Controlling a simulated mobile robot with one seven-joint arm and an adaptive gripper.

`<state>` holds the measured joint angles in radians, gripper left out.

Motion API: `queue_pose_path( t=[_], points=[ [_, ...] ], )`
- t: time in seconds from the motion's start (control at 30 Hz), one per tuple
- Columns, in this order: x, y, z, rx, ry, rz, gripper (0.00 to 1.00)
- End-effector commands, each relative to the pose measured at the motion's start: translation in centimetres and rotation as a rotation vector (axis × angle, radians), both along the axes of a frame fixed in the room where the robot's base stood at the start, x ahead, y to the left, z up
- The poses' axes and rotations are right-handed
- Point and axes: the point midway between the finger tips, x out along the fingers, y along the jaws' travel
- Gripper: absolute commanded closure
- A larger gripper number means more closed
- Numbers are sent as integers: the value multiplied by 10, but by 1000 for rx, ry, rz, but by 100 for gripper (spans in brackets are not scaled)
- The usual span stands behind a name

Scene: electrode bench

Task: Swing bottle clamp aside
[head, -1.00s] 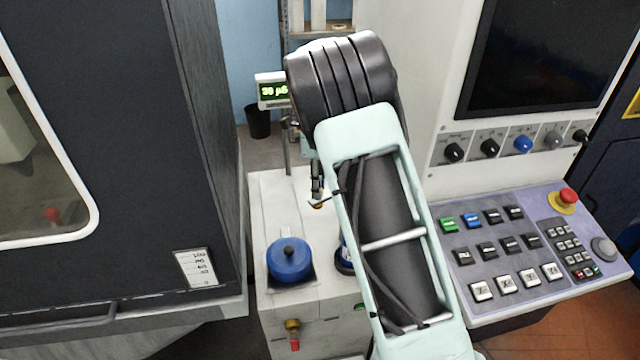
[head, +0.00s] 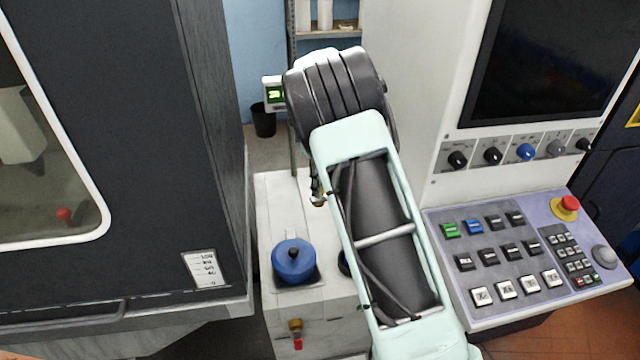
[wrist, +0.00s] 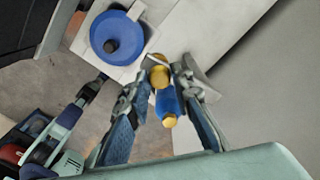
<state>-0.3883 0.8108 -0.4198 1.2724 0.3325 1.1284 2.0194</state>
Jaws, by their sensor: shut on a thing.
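A small blue grip with brass ends (wrist: 168,104), which looks like the handle of the bottle clamp, sits between the fingers of my gripper (wrist: 162,80) in the wrist view. My gripper is shut on it, above the white cabinet (head: 268,210). In the head view my arm hides most of the gripper; only a small part shows beside a bit of brass. A round blue lid with a dark knob (head: 294,262) is on the cabinet top nearer the front; it also shows in the wrist view (wrist: 118,38). The bottle and the rest of the clamp cannot be made out.
A small green display (head: 275,94) stands behind the cabinet. A control panel with buttons and a red stop knob (head: 570,203) is at right. A dark machine (head: 110,150) stands close at left. A brass valve with a red tip (head: 296,332) juts from the cabinet front.

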Motion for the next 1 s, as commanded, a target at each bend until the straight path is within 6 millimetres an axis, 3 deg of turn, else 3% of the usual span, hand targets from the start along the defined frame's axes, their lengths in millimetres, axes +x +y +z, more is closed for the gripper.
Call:
queue_pose_path(
  t=[0.2,0.57,1.0],
  points=[
    [3,0,2,1,-9,-1,62],
    [2,0,8,2,-5,1,62],
    [2,0,93,2,-9,-1,62]
  ],
)
